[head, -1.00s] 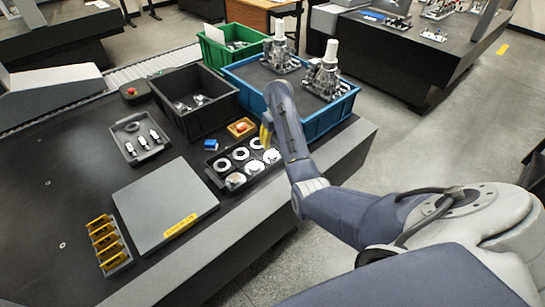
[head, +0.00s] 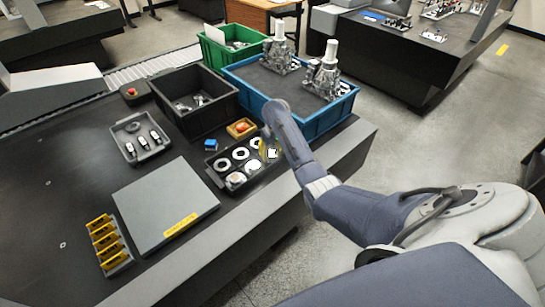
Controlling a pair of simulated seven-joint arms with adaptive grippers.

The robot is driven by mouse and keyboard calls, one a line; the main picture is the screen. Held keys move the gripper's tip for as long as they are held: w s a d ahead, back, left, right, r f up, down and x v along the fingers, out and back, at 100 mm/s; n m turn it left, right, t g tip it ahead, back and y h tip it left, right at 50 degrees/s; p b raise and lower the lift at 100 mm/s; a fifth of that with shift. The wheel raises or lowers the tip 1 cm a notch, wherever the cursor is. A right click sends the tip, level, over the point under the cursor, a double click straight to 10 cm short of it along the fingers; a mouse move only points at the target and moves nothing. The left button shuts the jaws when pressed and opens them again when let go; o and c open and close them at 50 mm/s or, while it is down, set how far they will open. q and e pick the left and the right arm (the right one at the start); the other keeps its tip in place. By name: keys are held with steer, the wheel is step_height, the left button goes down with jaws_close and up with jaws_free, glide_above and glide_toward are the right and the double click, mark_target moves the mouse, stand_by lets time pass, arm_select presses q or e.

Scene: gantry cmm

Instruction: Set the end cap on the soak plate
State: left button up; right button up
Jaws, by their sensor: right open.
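The soak plate (head: 160,205) looks to be the flat grey slab with a yellow label, lying on the dark table; its top is bare. A black tray (head: 220,176) to its right holds several pale round parts (head: 238,154), some ring-shaped; which one is the end cap I cannot tell. My right gripper (head: 266,150) is at the right end of this tray, its yellow fingers low over the parts there. It is open; its arm hides part of the tray's right end. My left gripper is not in view.
Black (head: 184,112), blue (head: 330,125) and green (head: 212,50) crates stand farther back. A grey tray (head: 128,152) and a yellow rack (head: 107,241) flank the slab.

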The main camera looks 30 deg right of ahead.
steer(key=shift+s+f, duration=0.2)
steer(key=shift+f, duration=0.45)
steer(key=c, duration=1)
jaws_close()
steer(key=shift+w+r, duration=0.1)
steer(key=shift+r, duration=0.1)
